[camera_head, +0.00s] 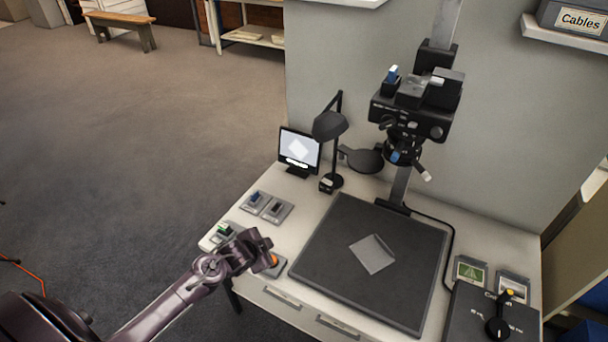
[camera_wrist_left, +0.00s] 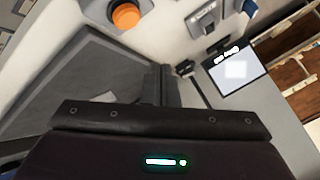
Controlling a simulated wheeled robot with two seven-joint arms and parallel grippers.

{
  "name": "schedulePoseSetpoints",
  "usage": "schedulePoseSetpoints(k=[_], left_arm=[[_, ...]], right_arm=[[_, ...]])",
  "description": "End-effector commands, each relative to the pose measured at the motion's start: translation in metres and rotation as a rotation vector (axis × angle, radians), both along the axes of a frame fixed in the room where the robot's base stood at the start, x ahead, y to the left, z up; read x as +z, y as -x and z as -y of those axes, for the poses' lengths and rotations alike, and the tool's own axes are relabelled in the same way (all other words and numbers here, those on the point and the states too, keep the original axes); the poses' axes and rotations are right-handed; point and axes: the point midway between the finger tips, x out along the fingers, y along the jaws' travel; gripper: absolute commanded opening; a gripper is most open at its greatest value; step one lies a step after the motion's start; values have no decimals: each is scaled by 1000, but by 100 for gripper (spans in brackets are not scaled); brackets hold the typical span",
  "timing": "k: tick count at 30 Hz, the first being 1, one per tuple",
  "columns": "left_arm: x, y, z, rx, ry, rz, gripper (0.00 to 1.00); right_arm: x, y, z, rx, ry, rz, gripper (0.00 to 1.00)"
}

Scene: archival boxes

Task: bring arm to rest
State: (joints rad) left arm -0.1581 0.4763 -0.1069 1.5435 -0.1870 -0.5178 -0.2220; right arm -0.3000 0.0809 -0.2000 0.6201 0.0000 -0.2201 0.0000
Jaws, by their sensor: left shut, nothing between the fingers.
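My left arm comes in from the lower left in the head view. Its gripper (camera_head: 262,246) hangs over the left front part of the white desk (camera_head: 262,287), close to an orange button (camera_head: 273,261) that it partly covers. In the left wrist view the gripper's fingers (camera_wrist_left: 162,84) are together with nothing between them. The orange button (camera_wrist_left: 126,14) shows there near the top, apart from the fingers. My right gripper is in neither view.
A dark copy board (camera_head: 330,265) with a pale sheet (camera_head: 372,254) lies mid-desk. A camera on a column (camera_head: 415,105) stands above it. A lamp (camera_head: 331,126), small screen (camera_head: 300,150) and switches (camera_head: 267,205) stand left. Open floor (camera_head: 150,130) lies beyond the desk's left edge.

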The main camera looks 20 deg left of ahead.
Motion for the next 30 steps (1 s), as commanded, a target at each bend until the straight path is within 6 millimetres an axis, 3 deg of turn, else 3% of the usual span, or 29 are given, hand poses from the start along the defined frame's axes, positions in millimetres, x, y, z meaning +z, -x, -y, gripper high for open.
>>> schedulePoseSetpoints(k=[5, 8, 12, 16, 21, 30], left_arm=[[1, 2, 4, 4, 5, -5, 0], [7, 13, 24, 28, 29, -33, 0], [32, 52, 71, 122, 100, -127, 0], [63, 91, 100, 228, 169, -222, 0], [96, 130, 119, 326, 234, -311, 0], [141, 182, 133, 453, 319, -429, 0]], right_arm=[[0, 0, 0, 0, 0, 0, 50], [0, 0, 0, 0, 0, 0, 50], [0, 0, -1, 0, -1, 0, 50], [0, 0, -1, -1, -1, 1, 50], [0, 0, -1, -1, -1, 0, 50], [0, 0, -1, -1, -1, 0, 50]])
